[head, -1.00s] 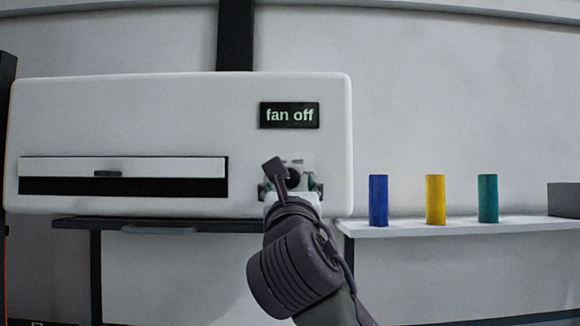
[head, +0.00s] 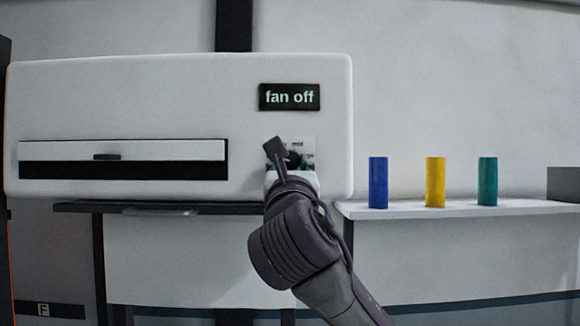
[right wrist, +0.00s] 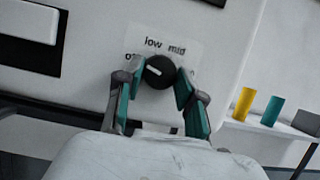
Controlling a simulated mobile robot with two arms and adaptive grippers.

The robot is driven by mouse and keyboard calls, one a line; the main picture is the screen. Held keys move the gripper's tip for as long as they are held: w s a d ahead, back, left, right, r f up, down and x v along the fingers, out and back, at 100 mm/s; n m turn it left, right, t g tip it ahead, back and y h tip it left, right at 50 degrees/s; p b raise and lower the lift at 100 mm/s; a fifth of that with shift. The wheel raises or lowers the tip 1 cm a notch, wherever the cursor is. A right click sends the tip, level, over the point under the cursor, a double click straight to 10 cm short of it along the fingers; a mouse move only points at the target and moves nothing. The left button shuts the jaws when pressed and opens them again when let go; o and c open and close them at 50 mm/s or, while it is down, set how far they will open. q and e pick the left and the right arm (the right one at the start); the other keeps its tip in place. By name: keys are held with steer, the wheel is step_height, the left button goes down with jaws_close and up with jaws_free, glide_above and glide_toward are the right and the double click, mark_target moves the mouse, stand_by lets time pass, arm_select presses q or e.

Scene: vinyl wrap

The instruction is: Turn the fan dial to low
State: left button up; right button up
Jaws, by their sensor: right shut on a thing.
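The fan dial (right wrist: 158,72) is a round black knob with a white mark, on a pale label panel of the white machine (head: 180,85). The mark points left, toward the partly hidden "off" print; "low" and "mid" show above it. The dial also shows in the head view (head: 294,159), partly behind my wrist. My right gripper (right wrist: 160,77) is shut on the dial, one teal-padded finger on each side. In the head view, the right gripper (head: 291,164) is largely hidden by its own arm. The display (head: 289,97) reads "fan off". My left gripper is out of view.
The machine has a long dark slot (head: 122,170) with a handled white flap above it. To the right, a white shelf (head: 400,211) holds a blue roll (head: 378,183), a yellow roll (head: 435,183) and a teal roll (head: 487,183). A dark box (head: 563,185) stands at its right end.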

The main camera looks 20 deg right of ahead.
steer(key=m+h+b, duration=0.1)
steer(key=m, duration=0.2)
steer(key=m+g+h+b, duration=0.1)
steer(key=m+h+b, duration=0.1)
steer(key=m, duration=0.1)
steer(key=shift+a+f+g, duration=0.1)
steer(key=shift+a+g, duration=0.1)
steer(key=shift+g, duration=0.1)
steer(key=m+g+h+b, duration=0.1)
steer(key=m, duration=0.2)
steer(key=shift+a+m, duration=0.1)
steer(key=shift+m, duration=0.3)
steer(key=shift+w+r+m+g+h+b, duration=0.1)
steer(key=shift+m+g+h+b, duration=0.25)
steer(key=shift+m, duration=0.55)
steer(key=shift+r+m+g+h+b, duration=0.1)
steer(key=shift+m+g+h+b, duration=0.3)
steer(key=shift+m, duration=0.5)
steer(key=shift+g, duration=0.25)
